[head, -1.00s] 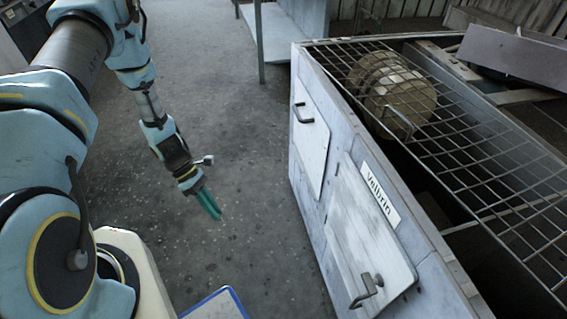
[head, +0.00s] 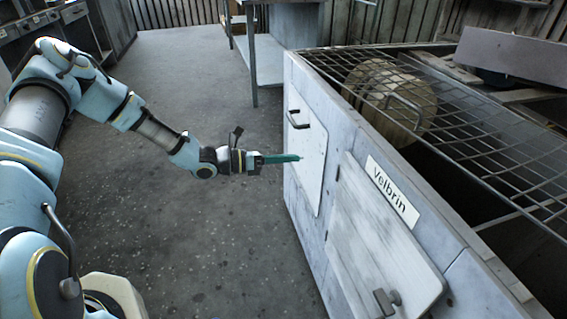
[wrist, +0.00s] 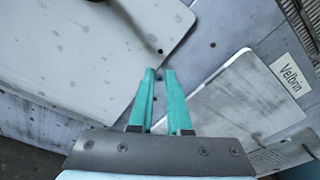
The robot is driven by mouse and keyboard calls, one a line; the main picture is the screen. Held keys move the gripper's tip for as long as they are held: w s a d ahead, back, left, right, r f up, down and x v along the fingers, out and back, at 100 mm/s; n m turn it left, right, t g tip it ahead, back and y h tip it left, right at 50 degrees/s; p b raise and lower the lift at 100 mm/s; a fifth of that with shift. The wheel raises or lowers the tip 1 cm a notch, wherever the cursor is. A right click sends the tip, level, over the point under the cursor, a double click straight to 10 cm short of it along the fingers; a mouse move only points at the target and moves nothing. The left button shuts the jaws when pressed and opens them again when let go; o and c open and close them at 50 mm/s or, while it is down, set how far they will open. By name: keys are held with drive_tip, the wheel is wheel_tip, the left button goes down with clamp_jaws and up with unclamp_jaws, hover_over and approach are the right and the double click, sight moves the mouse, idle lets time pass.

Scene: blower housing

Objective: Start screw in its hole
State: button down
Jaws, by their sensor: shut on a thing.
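My gripper (head: 299,158) reaches level toward the pale side of the blower housing (head: 350,135), its teal fingers in front of the white upper panel (head: 308,165). In the wrist view the fingertips (wrist: 159,73) are close together, with a small dark bit between them. The screw itself is too small to make out clearly. A small dark hole (wrist: 160,50) shows near the corner of the white panel, just beyond the fingertips. Whether anything touches the panel cannot be told.
A lower panel (head: 385,235) with a dark handle hangs tilted beside the "Velbrin" label (head: 392,190). The upper panel's handle (head: 299,121) sticks out near the fingers. A wire grid (head: 440,105) covers the housing top, above a round drum (head: 385,90). Floor on the left is clear.

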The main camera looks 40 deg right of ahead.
sight(323, 153)
drive_tip(key=shift+r+b+x, duration=0.15)
drive_tip(key=shift+b+x, duration=0.05)
drive_tip(key=shift+x, duration=1.1)
drive_tip(key=shift+r+b+x, duration=0.15)
drive_tip(key=shift+x, duration=1.1)
drive_tip(key=shift+w+d, duration=0.1)
drive_tip(key=shift+d+r+p, duration=0.1)
drive_tip(key=shift+d+p, duration=0.05)
drive_tip(key=shift+p, duration=0.45)
drive_tip(key=shift+s+d+p, duration=0.25)
drive_tip(key=shift+d+p, duration=0.3)
drive_tip(key=c, duration=0.8)
unclamp_jaws()
drive_tip(key=shift+o, duration=0.4)
drive_tip(key=o, duration=0.4)
